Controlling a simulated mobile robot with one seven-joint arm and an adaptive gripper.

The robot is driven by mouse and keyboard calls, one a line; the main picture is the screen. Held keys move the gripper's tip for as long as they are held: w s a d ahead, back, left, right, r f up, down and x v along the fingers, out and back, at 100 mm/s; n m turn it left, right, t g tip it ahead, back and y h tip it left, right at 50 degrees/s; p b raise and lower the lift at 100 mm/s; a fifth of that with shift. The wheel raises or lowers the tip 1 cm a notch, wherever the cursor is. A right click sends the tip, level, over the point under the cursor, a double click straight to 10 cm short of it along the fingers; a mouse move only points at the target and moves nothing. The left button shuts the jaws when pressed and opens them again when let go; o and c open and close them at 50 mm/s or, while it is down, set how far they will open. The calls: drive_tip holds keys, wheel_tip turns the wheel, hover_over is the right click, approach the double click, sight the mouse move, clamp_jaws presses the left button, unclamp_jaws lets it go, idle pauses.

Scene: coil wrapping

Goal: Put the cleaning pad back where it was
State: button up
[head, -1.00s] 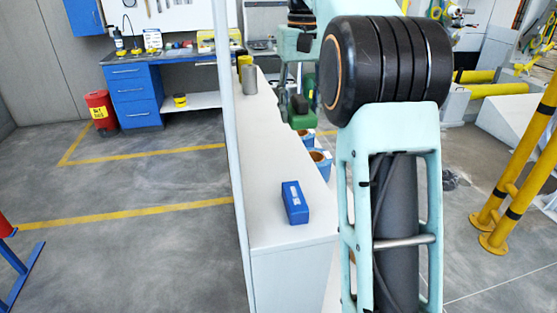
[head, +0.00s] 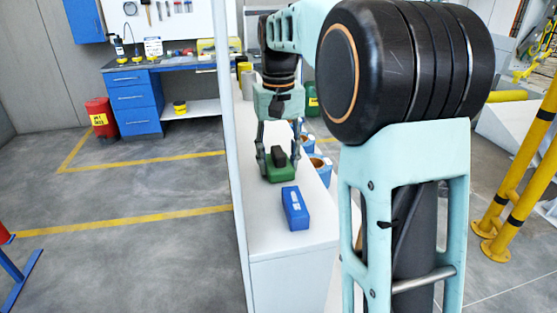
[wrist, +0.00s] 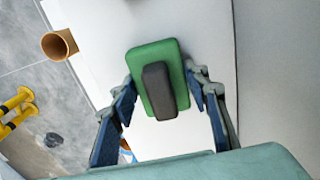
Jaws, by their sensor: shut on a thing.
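The cleaning pad is a green block (head: 281,174) with a dark grip on top. In the head view it is at the white counter, just behind the blue box. My gripper (head: 279,158) points down with one finger on each side of the pad and is shut on it. In the wrist view the green pad (wrist: 155,54) with its dark grip lies between my fingertips (wrist: 160,86), the white surface behind it. I cannot tell whether the pad's underside touches the counter.
A blue box (head: 295,208) with a white label lies on the counter (head: 270,233) close in front of the pad. Blue containers with brown tops (head: 319,165) stand along the right side. A thin upright post (head: 236,150) runs along the counter's left edge. The counter's front end is clear.

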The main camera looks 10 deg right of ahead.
sight(279, 151)
drive_tip(key=shift+f, duration=0.1)
drive_tip(key=o, duration=1.1)
wheel_tip(279, 151, up, 12)
drive_tip(key=shift+r+p, duration=0.15)
drive_tip(key=shift+p, duration=0.4)
